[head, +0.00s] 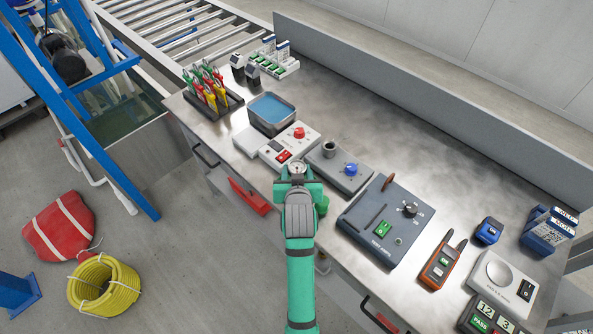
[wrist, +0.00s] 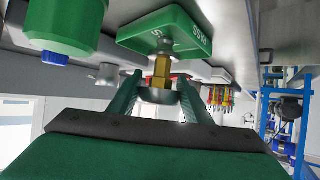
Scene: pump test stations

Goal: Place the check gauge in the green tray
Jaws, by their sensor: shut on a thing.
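My gripper (head: 297,177) is at the front edge of the bench, its fingers shut on the check gauge (head: 297,167). The gauge has a round white dial that faces up in the head view. In the wrist view, which is upside down, the two green fingers (wrist: 162,96) grip the round metal gauge body, and its brass stem (wrist: 162,68) points toward the green tray (wrist: 137,40). This tray is square and marked PASS. The stem end overlaps the tray in the picture; I cannot tell whether it touches. In the head view I cannot make out the tray near my gripper.
A white box with a red knob (head: 299,132), a grey block with a blue knob (head: 351,169) and a dark test panel (head: 383,222) stand close around. A blue-filled tray (head: 271,113) and a rack of coloured clips (head: 212,92) are further left. The back middle of the bench is clear.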

